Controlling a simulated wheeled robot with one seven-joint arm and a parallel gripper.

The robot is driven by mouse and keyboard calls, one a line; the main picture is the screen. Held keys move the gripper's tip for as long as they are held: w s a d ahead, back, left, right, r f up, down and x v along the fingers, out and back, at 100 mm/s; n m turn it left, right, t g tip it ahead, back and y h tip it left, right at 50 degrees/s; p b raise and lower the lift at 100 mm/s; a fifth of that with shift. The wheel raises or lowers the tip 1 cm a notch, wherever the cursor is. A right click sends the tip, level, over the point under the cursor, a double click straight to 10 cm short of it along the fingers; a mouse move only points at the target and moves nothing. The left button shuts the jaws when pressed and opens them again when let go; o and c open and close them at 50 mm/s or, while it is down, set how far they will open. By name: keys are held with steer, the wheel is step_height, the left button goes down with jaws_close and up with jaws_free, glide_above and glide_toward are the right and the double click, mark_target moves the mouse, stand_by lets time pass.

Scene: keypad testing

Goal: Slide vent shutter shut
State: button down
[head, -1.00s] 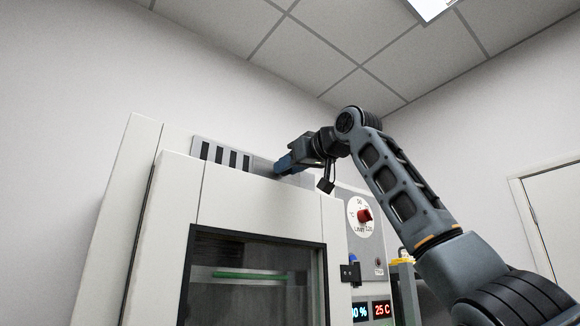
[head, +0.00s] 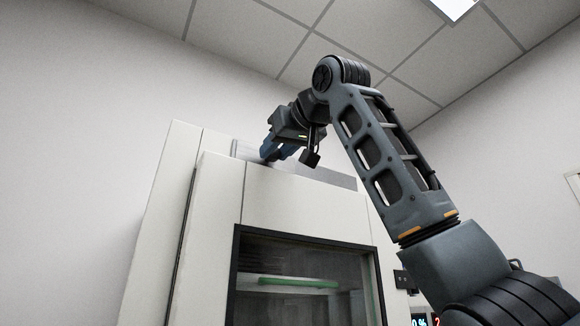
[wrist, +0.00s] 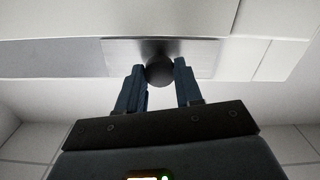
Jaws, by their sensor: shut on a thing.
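The vent shutter is a brushed metal plate (wrist: 205,55) with a dark round knob (wrist: 160,71), seen in the wrist view. My gripper (wrist: 159,76) has its two blue fingers on either side of the knob and is shut on it. In the head view, my gripper (head: 268,152) reaches the left part of the vent strip at the top of the cabinet; the knob is hidden there. A grey stretch of the strip (head: 335,178) shows right of my gripper. No dark vent slots show in either current view.
The white cabinet (head: 300,205) has a windowed door (head: 300,290) below the vent, standing forward of the strip and hiding its lower part. Displays (head: 420,320) show at the lower right, partly behind my arm. A plain wall stands behind.

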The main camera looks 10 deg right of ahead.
steer(key=shift+s+a, duration=0.1)
steer(key=shift+a, duration=0.1)
steer(key=c, duration=0.7)
jaws_free()
steer(key=shift+c, duration=0.2)
steer(key=b+v, duration=0.2)
steer(key=v, duration=0.5)
steer(key=shift+s, duration=0.35)
steer(key=shift+d, duration=0.1)
